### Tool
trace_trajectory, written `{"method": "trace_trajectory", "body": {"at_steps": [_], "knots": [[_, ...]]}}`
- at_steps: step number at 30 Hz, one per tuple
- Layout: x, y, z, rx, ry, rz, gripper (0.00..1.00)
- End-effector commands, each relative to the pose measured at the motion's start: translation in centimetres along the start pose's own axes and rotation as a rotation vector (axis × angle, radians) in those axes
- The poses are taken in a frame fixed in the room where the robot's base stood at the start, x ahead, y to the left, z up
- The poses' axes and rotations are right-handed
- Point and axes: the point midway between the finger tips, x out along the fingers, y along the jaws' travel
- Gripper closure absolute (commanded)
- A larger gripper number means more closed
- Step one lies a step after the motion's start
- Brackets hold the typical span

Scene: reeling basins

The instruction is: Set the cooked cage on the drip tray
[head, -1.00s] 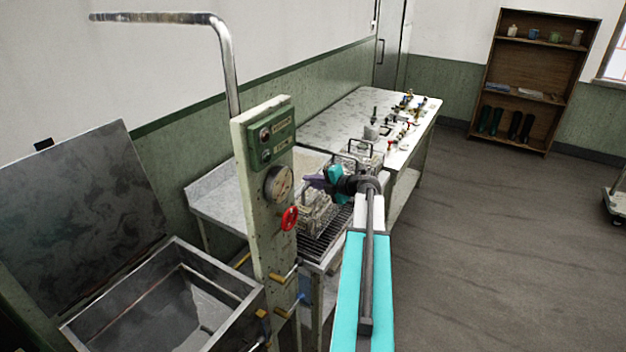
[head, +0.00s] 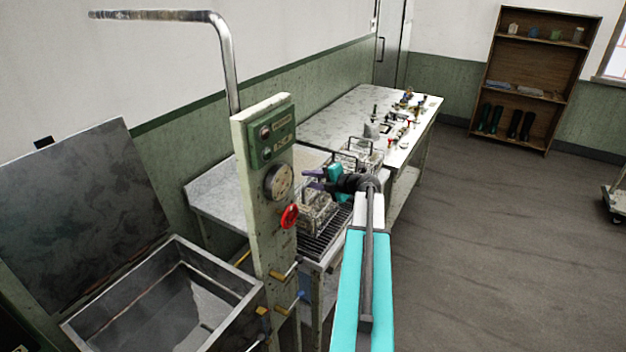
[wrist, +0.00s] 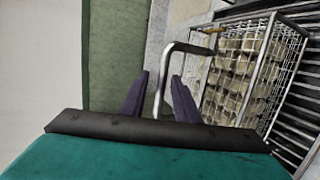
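The cooked cage (head: 317,214), a wire cage packed with pale cocoons, stands on the slatted drip tray (head: 321,246) in the head view. In the wrist view the cage (wrist: 238,75) is at the right, with tray slats (wrist: 292,152) beside and beyond it. Its bent metal handle (wrist: 164,72) runs between the purple fingers. My gripper (wrist: 160,80) is open around this handle, with visible gaps at both sides. In the head view my gripper (head: 315,180) is just above the cage; part of the handle is hidden there.
Another wire cage (head: 368,150) stands behind my gripper. A control post (head: 262,190) with a gauge and red handwheel rises left of the tray. An open metal basin (head: 165,300) is at front left. A bench (head: 330,118) with small fittings extends behind.

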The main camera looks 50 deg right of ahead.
Motion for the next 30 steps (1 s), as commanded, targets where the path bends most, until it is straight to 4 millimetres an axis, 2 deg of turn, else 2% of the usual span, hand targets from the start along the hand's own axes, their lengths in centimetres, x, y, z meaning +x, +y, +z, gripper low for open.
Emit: {"method": "trace_trajectory", "body": {"at_steps": [8, 24, 30], "knots": [[-2.2, -0.2, -0.1, -0.001, -0.001, 0.000, 0.72], [-10.4, -0.1, -0.1, -0.001, -0.002, 0.000, 0.72], [-11.8, 0.0, -0.1, -0.001, 0.000, 0.000, 0.72]]}}
